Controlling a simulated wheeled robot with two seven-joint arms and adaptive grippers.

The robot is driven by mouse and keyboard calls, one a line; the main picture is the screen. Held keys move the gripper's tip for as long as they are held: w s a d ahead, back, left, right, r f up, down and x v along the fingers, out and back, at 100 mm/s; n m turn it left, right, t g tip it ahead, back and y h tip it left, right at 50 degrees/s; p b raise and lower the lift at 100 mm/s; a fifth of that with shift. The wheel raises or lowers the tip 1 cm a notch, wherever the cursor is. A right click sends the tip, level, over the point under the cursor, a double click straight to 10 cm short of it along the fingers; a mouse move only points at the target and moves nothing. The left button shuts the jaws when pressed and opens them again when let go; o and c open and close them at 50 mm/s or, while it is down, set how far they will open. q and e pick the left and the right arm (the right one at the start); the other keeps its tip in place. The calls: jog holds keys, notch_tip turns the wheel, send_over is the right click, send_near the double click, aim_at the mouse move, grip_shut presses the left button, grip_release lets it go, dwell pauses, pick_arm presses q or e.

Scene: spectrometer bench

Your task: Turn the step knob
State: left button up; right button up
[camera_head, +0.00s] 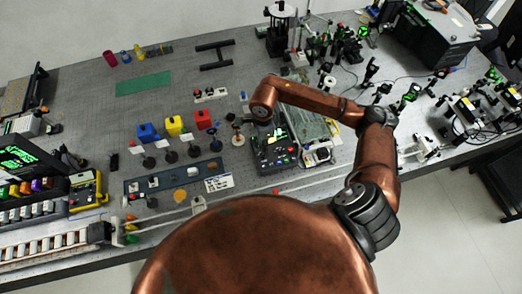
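A black control box (274,158) with small coloured buttons or knobs on its face stands at the middle of the bench. Which of these small parts is the step knob is too small to tell. My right arm comes in from the right, and its copper wrist end hangs over the box's far left edge. My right gripper (263,112) is at that end, seen from above and mostly hidden by the wrist, so its fingers do not show. Contact with the box cannot be told. My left gripper is not in view.
A tray-like grey-green unit (308,122) sits right of the box. Several stands and red, yellow and blue blocks (174,125) stand to the left. A green mat (144,83) lies farther back. Optical mounts and cables crowd the right of the bench.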

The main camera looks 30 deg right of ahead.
aim_at(263, 155)
notch_tip(263, 155, down, 8)
jog(key=shift+s+d+r+p, duration=0.1)
jog(key=shift+r+p, duration=0.1)
jog(key=shift+p, duration=0.75)
grip_shut()
